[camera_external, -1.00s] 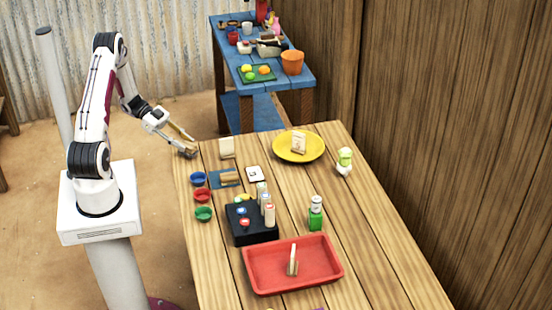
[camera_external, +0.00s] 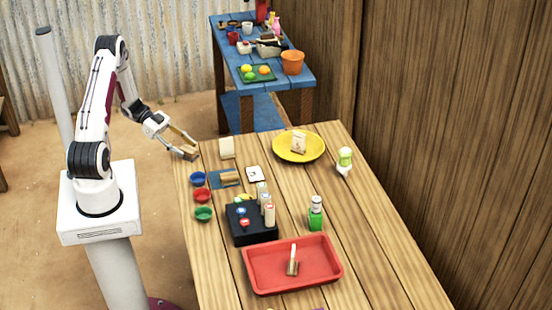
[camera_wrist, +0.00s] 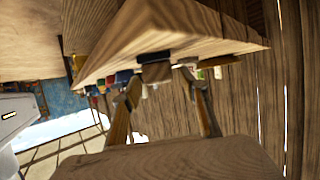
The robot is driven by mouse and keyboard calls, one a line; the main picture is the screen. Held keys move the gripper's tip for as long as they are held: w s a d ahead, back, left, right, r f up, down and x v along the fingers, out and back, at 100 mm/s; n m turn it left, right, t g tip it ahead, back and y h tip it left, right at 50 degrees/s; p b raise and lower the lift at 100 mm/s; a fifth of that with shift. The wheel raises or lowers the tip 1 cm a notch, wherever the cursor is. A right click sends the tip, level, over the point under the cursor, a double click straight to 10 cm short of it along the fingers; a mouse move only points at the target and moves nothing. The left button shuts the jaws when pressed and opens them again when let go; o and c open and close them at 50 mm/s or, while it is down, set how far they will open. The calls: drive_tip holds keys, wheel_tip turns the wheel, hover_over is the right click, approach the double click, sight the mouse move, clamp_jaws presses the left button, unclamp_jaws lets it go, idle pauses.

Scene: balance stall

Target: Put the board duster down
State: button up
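In the wrist view, the duster (camera_wrist: 155,72) shows ahead, between the fingertips of my gripper (camera_wrist: 160,76). A gap shows on its right side; on its left the finger is very close, and I cannot tell whether it touches. The duster appears to rest at the edge of the wooden table (camera_external: 365,230); its underside is hard to make out.
A cream block (camera_external: 227,148), a blue mat (camera_external: 216,181) and several bowls, including a blue one (camera_external: 198,179), stand nearby. A yellow plate (camera_external: 281,153), black box (camera_external: 240,232) and red tray (camera_external: 255,276) are farther off. Bare wood lies between them.

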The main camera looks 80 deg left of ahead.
drive_tip(key=shift+r, duration=0.2)
drive_tip(key=v, duration=1.2)
idle(0.9)
